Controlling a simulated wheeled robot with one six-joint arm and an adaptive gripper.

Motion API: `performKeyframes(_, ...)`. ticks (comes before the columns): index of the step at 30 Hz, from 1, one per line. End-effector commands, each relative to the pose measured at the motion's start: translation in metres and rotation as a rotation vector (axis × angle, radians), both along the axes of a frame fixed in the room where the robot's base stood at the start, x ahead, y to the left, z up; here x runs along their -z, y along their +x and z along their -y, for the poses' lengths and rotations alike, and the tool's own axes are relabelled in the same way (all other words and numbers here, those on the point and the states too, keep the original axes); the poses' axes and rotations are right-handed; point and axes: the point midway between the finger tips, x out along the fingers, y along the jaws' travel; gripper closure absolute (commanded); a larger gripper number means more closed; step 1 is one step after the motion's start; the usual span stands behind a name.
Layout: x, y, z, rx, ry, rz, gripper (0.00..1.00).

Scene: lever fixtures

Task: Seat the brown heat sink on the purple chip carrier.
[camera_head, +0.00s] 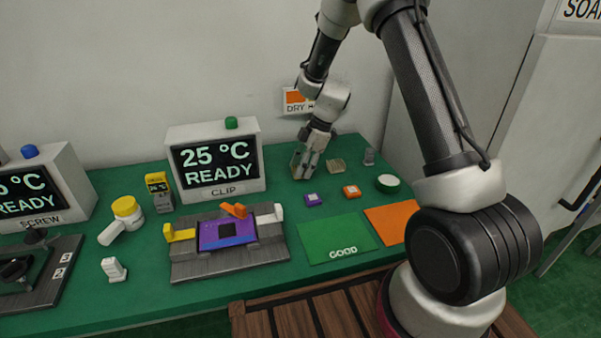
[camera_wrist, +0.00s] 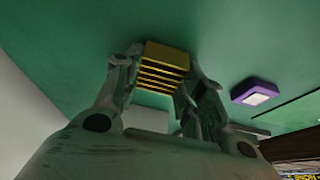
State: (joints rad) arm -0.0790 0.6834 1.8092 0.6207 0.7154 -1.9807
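My gripper (camera_head: 304,170) is at the back of the green table, behind and slightly left of the purple chip carrier. In the wrist view its fingers (camera_wrist: 164,68) lie on both sides of a yellow-brown finned heat sink (camera_wrist: 166,56) and seem to touch it. The head view mostly hides this heat sink behind the fingers; I cannot tell whether it is clear of the table. The purple chip carrier (camera_head: 313,199) lies flat with a pale square on top. It also shows at the right of the wrist view (camera_wrist: 256,92), apart from the gripper.
In front lie a green GOOD mat (camera_head: 335,236) and an orange mat (camera_head: 388,222). A clip fixture (camera_head: 225,256) and display (camera_head: 216,162) stand left.

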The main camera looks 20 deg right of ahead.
Motion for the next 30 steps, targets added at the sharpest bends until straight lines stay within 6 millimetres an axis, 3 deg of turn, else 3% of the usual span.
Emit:
performKeyframes(3,0.000,0.000,0.000,0.000,0.000,0.001,0.84)
performKeyframes(13,-0.009,0.001,0.000,0.000,0.001,0.003,0.84)
performKeyframes(28,-0.104,0.001,-0.001,-0.002,0.002,0.015,0.84)
performKeyframes(30,-0.114,-0.005,-0.002,-0.004,0.003,0.019,0.84)
